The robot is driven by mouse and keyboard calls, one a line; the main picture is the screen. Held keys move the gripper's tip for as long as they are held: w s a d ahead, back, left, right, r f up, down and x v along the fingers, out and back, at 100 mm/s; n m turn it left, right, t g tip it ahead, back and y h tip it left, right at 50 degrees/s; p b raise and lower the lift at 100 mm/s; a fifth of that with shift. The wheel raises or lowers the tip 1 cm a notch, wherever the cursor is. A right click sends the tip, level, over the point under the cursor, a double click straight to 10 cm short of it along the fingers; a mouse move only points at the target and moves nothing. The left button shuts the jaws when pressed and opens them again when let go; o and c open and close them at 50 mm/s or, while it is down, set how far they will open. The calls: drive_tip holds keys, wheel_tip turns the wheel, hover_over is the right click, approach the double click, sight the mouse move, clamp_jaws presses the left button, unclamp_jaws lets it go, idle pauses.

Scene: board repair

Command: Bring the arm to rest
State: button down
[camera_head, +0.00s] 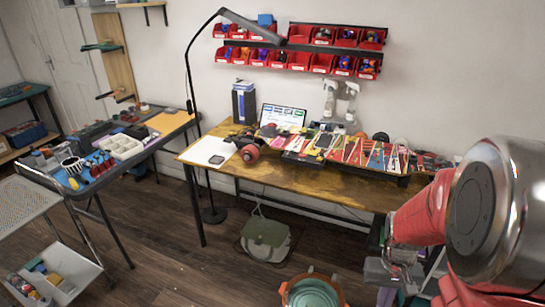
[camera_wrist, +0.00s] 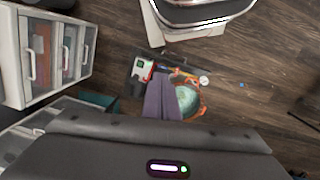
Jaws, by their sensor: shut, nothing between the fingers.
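My arm, red with a large silver joint, fills the right side of the head view. In the wrist view my gripper (camera_wrist: 163,82) shows as two grey-purple fingers lying side by side, shut and empty. They point over the floor and partly cover a bucket with an orange rim (camera_wrist: 188,101), seen from above. Nothing is held. The gripper's dark housing fills the bottom of the wrist view. In the head view the gripper cannot be made out clearly beside the arm links.
A second table with bins stands at left. The orange-rimmed bucket (camera_head: 313,278) and a green bag (camera_head: 265,233) are on the floor. White drawers (camera_wrist: 47,50) stand at left in the wrist view.

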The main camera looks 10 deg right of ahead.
drive_tip(key=s+a+r+n+t, duration=0.2)
drive_tip(key=a+r+t, duration=0.1)
drive_tip(key=a+r, duration=0.5)
drive_tip(key=s+a+r+n+t, duration=0.2)
drive_tip(key=a+r, duration=0.7)
drive_tip(key=r, duration=0.5)
drive_tip(key=shift+s+r+t, duration=0.2)
drive_tip(key=shift+r+t, duration=0.1)
drive_tip(key=shift+t, duration=0.6)
